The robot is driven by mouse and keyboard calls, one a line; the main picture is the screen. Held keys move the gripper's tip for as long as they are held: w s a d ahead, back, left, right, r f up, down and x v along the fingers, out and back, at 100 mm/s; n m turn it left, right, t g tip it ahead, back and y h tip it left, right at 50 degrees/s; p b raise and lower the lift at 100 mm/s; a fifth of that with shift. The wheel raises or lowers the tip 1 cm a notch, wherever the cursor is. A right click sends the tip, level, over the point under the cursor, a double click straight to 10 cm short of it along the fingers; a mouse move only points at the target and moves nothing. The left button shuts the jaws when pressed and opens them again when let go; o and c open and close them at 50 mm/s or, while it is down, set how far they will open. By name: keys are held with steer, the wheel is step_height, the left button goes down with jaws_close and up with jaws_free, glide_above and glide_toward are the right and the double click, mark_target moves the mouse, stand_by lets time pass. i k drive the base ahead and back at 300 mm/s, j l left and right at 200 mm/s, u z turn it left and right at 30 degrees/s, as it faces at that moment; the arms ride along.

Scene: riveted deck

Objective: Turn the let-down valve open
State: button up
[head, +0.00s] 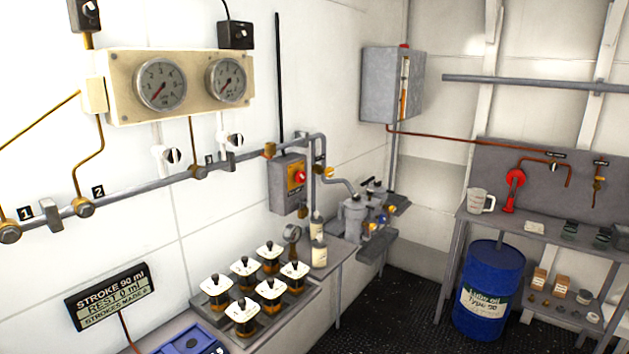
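No label that I can read names the let-down valve, so I cannot tell which fitting it is. Along the grey wall pipe (130,189) sit brass fittings near tags 1 and 2, such as the left fitting (10,232) and the second fitting (83,207). White-bodied valves hang below the gauges: the left white valve (166,156) and the right white valve (230,141). At the right, a small valve (553,166) sits on a copper pipe under a dark tag too small to read, and another brass fitting (598,186) hangs beside it. My gripper is not in view.
Two gauges (161,84) on a cream panel have needles pointing lower left. Several white-topped jars (243,317) stand on the bench below. A black display (110,297) reads stroke 90 ml, rest 0 ml. A blue drum (488,291) stands right; dark floor (405,300) before it is clear.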

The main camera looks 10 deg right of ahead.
mark_target(329, 172)
steer(key=i+z, duration=0.3)
steer(key=i, duration=1.45)
steer(key=l, duration=0.1)
